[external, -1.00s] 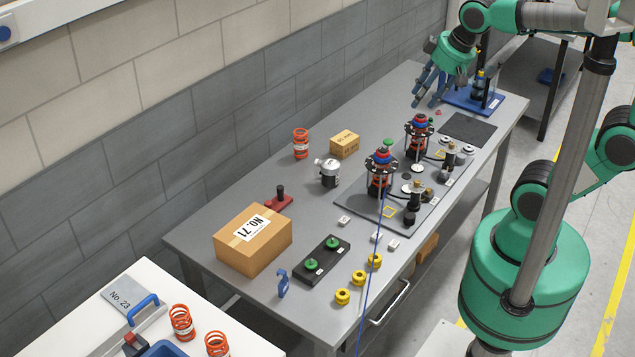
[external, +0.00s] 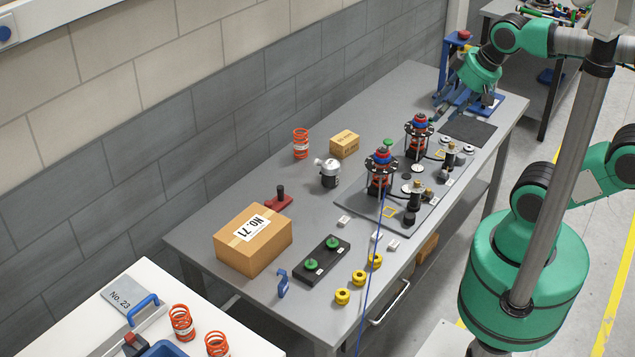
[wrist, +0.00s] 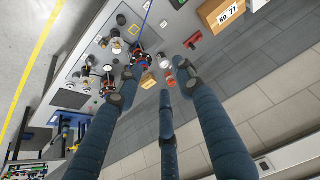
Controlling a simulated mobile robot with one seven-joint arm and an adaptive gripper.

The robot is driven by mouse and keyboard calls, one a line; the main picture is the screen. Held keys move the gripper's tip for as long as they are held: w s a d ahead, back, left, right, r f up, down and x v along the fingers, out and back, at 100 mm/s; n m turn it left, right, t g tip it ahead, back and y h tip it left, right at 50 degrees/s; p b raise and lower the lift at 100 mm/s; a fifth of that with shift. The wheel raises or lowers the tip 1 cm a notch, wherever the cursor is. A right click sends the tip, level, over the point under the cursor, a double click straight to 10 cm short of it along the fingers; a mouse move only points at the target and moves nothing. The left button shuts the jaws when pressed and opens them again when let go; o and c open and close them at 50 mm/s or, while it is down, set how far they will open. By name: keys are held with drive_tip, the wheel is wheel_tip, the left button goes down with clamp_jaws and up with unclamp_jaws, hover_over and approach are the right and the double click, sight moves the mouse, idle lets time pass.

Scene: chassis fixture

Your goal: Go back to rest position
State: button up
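My gripper (external: 450,108) is at the far end of the workbench, in front of the blue fixture, above the bench as far as I can tell. Its three blue-grey fingers are spread, with nothing held between them. In the wrist view the gripper (wrist: 155,95) shows the fingers apart, pointing back along the bench. My arm reaches in from the upper right of the external view.
The blue fixture (external: 446,62) stands partly behind my gripper. Two red-and-blue assemblies (external: 381,172) (external: 418,136) stand on a grey plate nearby. A black mat (external: 470,131) lies close to the gripper. A cardboard box (external: 252,240) and orange spring (external: 300,144) are farther off.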

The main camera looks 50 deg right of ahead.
wheel_tip(320, 180, down, 10)
drive_tip(key=b, duration=0.9)
drive_tip(key=shift+b, duration=0.35)
